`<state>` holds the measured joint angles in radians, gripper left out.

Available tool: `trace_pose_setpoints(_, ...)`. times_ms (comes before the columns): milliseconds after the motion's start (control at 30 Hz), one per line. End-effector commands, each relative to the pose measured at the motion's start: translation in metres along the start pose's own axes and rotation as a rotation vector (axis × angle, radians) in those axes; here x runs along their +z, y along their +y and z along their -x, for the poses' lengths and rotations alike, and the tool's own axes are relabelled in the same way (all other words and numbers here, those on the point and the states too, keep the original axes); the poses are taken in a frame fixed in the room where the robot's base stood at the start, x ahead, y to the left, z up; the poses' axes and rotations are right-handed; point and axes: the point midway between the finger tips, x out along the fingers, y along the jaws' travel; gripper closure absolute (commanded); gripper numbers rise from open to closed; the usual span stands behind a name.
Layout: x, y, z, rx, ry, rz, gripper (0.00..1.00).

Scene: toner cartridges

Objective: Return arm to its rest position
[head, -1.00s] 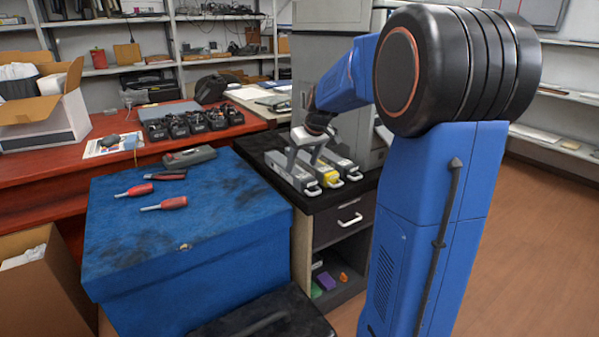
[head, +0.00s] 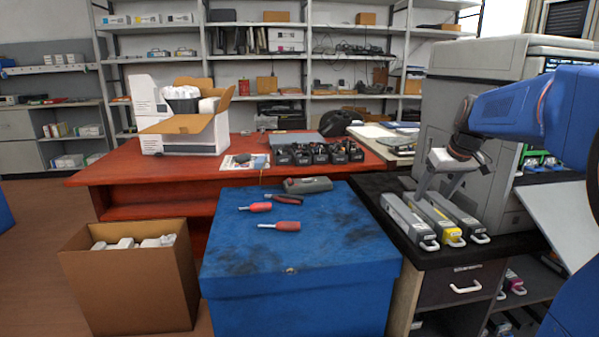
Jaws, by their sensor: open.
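My gripper (head: 440,190) is at the right of the head view, at the end of my blue arm (head: 520,105). Its fingers are open and point down, just above the toner cartridges on the black cabinet top. A grey cartridge (head: 405,218), a yellow-fronted cartridge (head: 436,221) and another grey cartridge (head: 466,222) lie side by side, handles toward the front. The fingers partly cover the back of the cartridges. Nothing shows between the fingers. I cannot tell whether the fingertips touch a cartridge.
A large grey printer (head: 490,100) stands close behind and right of my gripper, its side open. A blue crate (head: 300,250) with red-handled screwdrivers stands left of the cabinet. Beyond is a red table (head: 120,183) with an open carton (head: 185,133). A cardboard box (head: 130,285) stands at lower left.

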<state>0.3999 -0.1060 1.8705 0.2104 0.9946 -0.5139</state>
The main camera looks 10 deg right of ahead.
Motion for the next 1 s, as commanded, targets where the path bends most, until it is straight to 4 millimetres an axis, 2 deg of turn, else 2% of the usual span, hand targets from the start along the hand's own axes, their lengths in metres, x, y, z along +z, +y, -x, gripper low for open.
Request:
trace_pose_setpoints(167, 0.036, -0.043, 0.014, 0.0, -0.004, 0.002, 0.33)
trace_pose_setpoints(300, 0.079, -0.08, 0.023, 0.001, -0.01, -0.001, 0.33)
trace_pose_setpoints(500, 0.144, -0.124, 0.03, 0.004, -0.015, -0.008, 0.33)
trace_pose_setpoints(800, 0.247, -0.17, 0.027, 0.009, -0.017, -0.015, 0.33)
trace_pose_setpoints(1000, 0.307, -0.185, 0.017, 0.012, -0.015, -0.021, 0.33)
